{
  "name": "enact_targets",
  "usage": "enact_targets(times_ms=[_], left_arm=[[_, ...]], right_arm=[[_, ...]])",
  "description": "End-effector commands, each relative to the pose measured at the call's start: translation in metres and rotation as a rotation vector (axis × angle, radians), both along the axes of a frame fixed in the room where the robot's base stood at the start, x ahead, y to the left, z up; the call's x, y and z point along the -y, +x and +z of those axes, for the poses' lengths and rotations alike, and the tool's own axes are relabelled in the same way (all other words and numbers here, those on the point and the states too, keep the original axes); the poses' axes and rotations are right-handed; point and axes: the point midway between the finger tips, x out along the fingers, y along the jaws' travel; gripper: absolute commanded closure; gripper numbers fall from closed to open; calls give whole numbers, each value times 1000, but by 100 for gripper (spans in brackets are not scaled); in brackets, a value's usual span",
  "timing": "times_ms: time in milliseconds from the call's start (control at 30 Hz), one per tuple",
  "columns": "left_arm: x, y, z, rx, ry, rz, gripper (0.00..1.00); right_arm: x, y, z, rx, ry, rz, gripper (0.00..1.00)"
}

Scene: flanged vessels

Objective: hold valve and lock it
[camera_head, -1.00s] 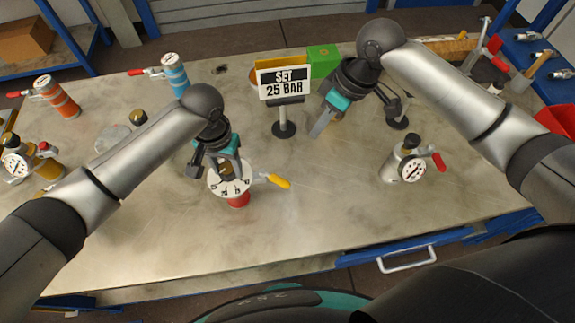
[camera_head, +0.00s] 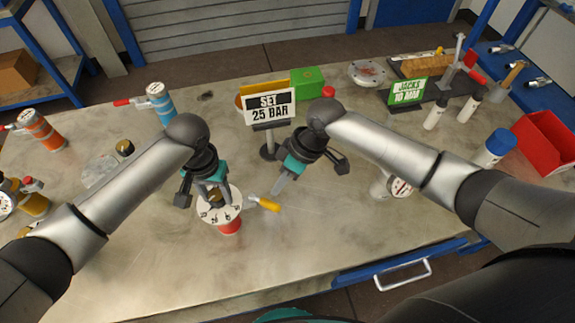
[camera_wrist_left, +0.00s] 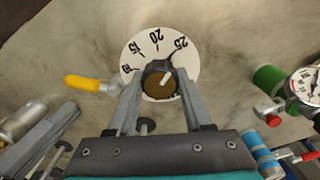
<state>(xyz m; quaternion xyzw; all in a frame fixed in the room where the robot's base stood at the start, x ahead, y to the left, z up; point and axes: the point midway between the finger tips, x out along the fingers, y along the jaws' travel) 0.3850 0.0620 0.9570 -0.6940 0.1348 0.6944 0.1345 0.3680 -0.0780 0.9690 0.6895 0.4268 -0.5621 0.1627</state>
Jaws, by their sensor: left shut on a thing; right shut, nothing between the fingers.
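The valve has a red body (camera_head: 230,227) and a white dial (camera_head: 232,214) marked 15, 20 and 25. The dial also shows in the left wrist view (camera_wrist_left: 134,64). My left gripper (camera_head: 211,192) is shut on the valve's brown knob (camera_wrist_left: 157,85); its white pointer tilts toward the 25. A lever with a yellow handle (camera_head: 264,204) sticks out to the right of the dial in the head view and to the left in the wrist view (camera_wrist_left: 83,82). My right gripper (camera_head: 279,187) is shut and empty, close above the yellow handle and apparently apart from it.
A sign reading "SET 25 BAR" (camera_head: 270,108) stands behind both grippers. Another gauge vessel (camera_head: 400,187) is partly hidden by my right arm. Striped vessels with red handles (camera_head: 158,100) stand at the left. A red bin (camera_head: 548,145) is at the right. The front table is clear.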

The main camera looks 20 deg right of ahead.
Motion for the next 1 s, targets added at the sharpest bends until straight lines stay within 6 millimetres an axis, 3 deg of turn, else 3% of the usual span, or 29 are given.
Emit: enact_targets(times_ms=[200,1000], left_arm=[[0,1,1,2,0,0,100],[0,1,1,3,0,1,100]], right_arm=[[-8,-8,-11,0,-1,-1,100],[-10,-12,-12,1,0,-1,100]])
